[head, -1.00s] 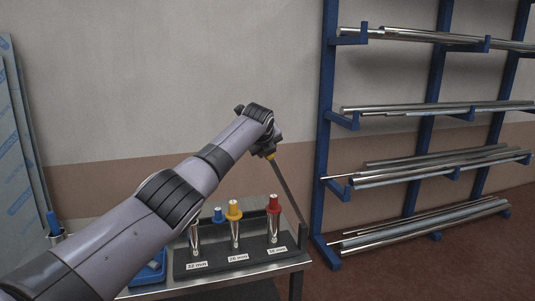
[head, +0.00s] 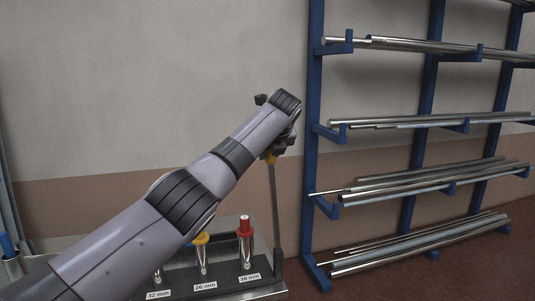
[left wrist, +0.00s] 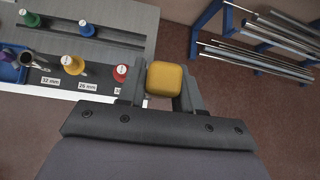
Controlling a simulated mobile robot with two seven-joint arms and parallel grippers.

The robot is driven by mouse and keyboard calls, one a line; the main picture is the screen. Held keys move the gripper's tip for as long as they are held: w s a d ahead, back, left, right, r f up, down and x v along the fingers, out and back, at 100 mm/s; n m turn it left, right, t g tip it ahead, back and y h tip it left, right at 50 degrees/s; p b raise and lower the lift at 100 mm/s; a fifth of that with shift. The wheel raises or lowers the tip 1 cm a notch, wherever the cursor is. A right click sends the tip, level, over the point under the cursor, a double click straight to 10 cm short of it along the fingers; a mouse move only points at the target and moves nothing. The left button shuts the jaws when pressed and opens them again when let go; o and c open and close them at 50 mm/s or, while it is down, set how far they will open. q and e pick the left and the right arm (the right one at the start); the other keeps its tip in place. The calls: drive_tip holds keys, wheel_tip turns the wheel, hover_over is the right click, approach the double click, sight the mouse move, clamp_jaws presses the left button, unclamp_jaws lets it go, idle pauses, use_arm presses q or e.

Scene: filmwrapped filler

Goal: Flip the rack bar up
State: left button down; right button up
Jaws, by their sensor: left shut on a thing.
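The rack bar (head: 275,210) is a thin grey bar with a yellow end. It stands nearly upright in the head view at the right end of a dark rack (head: 180,292). My left gripper (head: 271,155) is at the bar's top, shut on its yellow end. In the left wrist view the yellow end (left wrist: 165,77) sits between the two fingers of the left gripper (left wrist: 160,92); the rest of the bar is hidden there. My right gripper is not in view.
A blue storage rack (head: 316,130) with metal tubes stands at the right. My left arm hides part of the bench.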

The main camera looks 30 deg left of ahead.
use_arm(q)
drive_tip(key=shift+w+d, duration=0.1)
drive_tip(key=shift+d, duration=0.15)
drive_tip(key=c, duration=0.9)
unclamp_jaws()
drive_tip(key=shift+f, duration=0.1)
drive_tip(key=shift+o, duration=0.3)
drive_tip(key=shift+w+d, duration=0.1)
drive_tip(key=shift+w, duration=0.05)
drive_tip(key=shift+s+d+r, duration=0.15)
drive_tip(key=shift+s+r, duration=0.1)
drive_tip(key=shift+r, duration=0.1)
drive_tip(key=b+v, duration=0.1)
drive_tip(key=v, duration=0.5)
drive_tip(key=shift+b, duration=0.35)
drive_tip(key=shift+d, duration=0.1)
